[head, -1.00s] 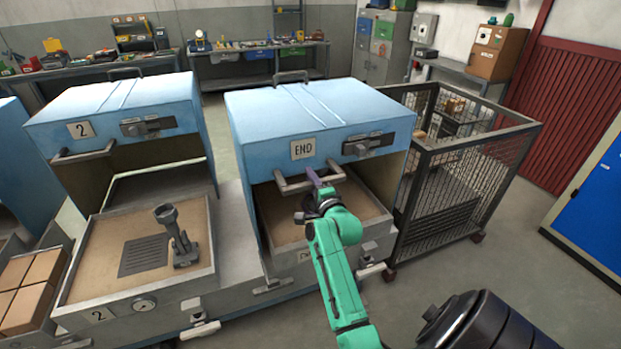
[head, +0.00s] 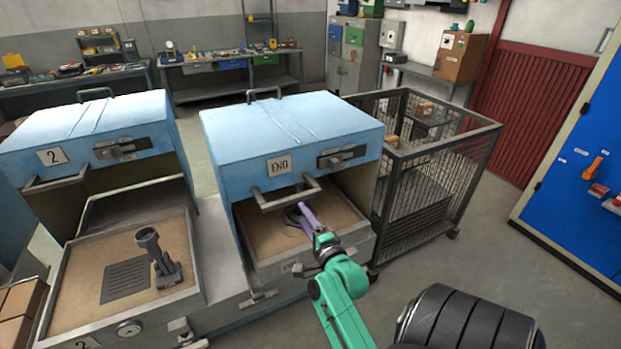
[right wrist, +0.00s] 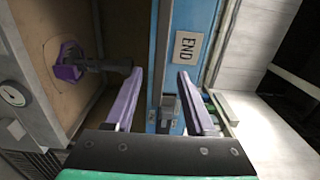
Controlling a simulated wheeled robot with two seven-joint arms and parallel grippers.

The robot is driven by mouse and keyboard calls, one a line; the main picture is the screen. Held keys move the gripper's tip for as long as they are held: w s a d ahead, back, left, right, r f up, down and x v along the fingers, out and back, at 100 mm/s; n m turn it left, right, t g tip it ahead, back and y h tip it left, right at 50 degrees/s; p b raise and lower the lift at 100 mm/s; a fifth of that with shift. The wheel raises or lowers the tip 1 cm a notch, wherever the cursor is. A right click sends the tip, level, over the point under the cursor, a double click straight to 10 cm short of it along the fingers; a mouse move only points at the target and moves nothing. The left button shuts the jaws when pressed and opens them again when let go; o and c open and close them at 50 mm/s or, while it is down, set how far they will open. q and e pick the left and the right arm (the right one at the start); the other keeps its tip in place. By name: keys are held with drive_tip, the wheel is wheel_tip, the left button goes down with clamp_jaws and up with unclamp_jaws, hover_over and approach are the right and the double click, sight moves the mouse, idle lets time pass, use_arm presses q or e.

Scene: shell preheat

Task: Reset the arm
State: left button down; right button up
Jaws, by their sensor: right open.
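My right arm, green, reaches up from the bottom of the head view to the END station. Its right gripper (head: 309,214) is in front of the END tray (head: 345,240), below the lid's bar handle (head: 286,196). In the right wrist view the two purple fingers (right wrist: 160,102) are spread apart with nothing held between them. A dark pipe-like part with a purple base (right wrist: 70,66) stands in the END tray, apart from the fingers; my gripper partly hides it in the head view. My left gripper is not in view.
The blue END lid (head: 290,130) is raised above its tray. Station 2 has a tray (head: 75,255) holding a grey pipe part (head: 155,258). A wire cage cart (head: 440,170) stands right of END, and a blue board (head: 590,170) at far right. Floor between them is clear.

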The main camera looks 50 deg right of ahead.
drive_tip(key=shift+v, duration=1.9)
